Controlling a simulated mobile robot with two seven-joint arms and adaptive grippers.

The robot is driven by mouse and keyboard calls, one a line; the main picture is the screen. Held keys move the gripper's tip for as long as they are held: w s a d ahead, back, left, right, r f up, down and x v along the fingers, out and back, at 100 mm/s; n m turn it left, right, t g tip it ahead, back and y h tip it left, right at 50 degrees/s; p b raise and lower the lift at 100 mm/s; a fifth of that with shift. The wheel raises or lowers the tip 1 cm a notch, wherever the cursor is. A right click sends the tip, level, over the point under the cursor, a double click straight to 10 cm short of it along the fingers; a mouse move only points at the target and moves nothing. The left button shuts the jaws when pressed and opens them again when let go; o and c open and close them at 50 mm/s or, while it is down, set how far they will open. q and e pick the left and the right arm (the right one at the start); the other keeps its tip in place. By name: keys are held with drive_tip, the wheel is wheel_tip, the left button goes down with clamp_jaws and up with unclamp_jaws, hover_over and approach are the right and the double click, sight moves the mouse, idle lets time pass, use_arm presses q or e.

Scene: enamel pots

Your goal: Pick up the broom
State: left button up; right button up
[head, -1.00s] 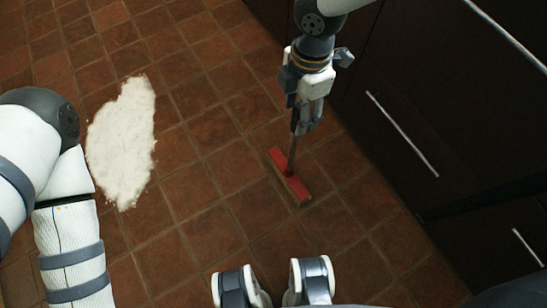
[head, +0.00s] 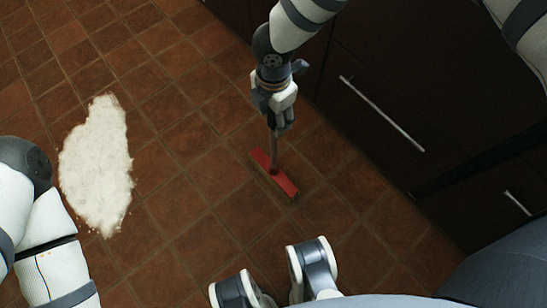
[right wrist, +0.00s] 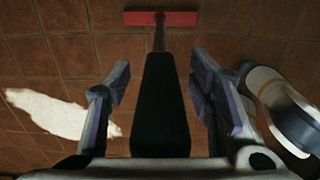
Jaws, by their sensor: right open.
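The broom has a red head (head: 275,178) on the tiled floor and a thin handle rising from it, roughly upright. My right gripper (head: 281,118) is above the broom head, in line with the handle. In the right wrist view, the broom's black grip (right wrist: 160,110) lies between the two spread fingers of my right gripper (right wrist: 160,72), with gaps on both sides. The red head shows at the top of that view. My left arm shows at the left of the head view, but its gripper is out of frame.
A white powdery pile (head: 98,165) lies on the brown tile floor to the left of the broom; it also shows in the right wrist view (right wrist: 60,115). Dark cabinets (head: 400,85) with metal handles stand close on the right. The floor between pile and broom is clear.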

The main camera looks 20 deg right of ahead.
clamp_jaws()
